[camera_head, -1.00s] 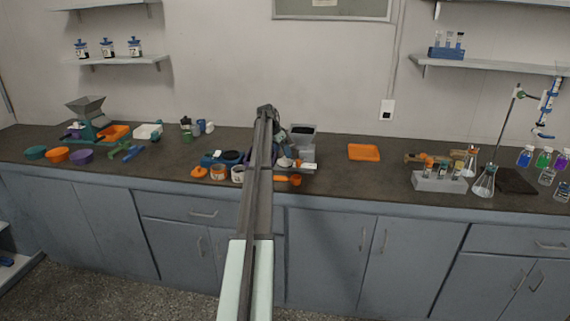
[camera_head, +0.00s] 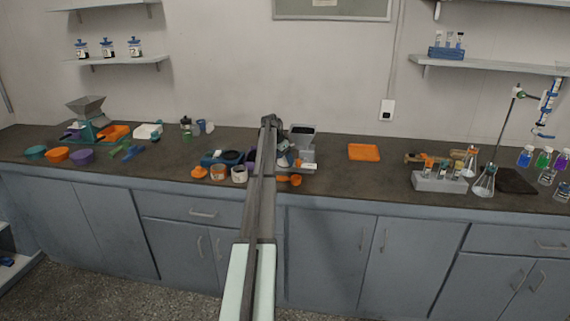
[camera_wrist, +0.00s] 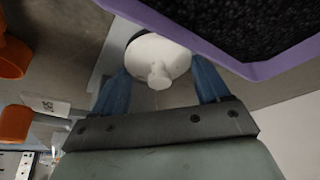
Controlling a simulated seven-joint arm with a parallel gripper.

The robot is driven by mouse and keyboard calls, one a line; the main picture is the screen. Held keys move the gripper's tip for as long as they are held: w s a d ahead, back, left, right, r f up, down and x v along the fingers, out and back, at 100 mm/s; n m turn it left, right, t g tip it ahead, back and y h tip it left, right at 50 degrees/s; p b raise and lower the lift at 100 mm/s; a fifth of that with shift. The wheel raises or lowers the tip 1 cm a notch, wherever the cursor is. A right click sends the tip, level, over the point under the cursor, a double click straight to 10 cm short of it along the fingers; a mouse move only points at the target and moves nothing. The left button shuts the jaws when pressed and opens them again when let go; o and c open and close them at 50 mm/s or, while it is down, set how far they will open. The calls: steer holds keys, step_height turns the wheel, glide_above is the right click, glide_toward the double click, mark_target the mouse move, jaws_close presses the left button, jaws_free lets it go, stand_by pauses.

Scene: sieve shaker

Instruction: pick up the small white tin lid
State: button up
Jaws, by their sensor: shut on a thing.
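The small white tin lid (camera_wrist: 155,55), round with a short knob in its middle, is between the blue fingers of my gripper (camera_wrist: 160,72) in the wrist view. The fingers are shut on it, one on each side. In the head view my own arm hides most of the gripper and I cannot make out the lid for certain.
A purple-rimmed container of black grains (camera_wrist: 270,65) is very close to the held lid in the wrist view. On the bench, a grey box (camera_head: 302,135), orange scoop (camera_head: 292,180) and small tubs (camera_head: 218,172) crowd the arm. Clear bench surrounds the orange tray (camera_head: 364,152).

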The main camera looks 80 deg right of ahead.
steer(key=shift+c, duration=0.5)
steer(key=shift+a, duration=0.1)
steer(key=shift+a+r, duration=0.2)
steer(key=shift+r, duration=0.05)
steer(key=a+r, duration=0.2)
steer(key=a, duration=0.2)
steer(key=a+r, duration=0.2)
steer(key=a, duration=0.2)
steer(key=a+r, duration=0.3)
steer(key=a, duration=0.2)
steer(key=w+a+r+n, duration=0.1)
steer(key=w+r, duration=0.2)
steer(key=w, duration=0.8)
step_height(320, 180, up, 4)
steer(key=m, duration=0.1)
glide_above(240, 174)
steer(key=w+d, duration=0.1)
steer(key=d, duration=0.2)
steer(key=shift+w+f, duration=0.1)
steer(key=shift+f, duration=4.8)
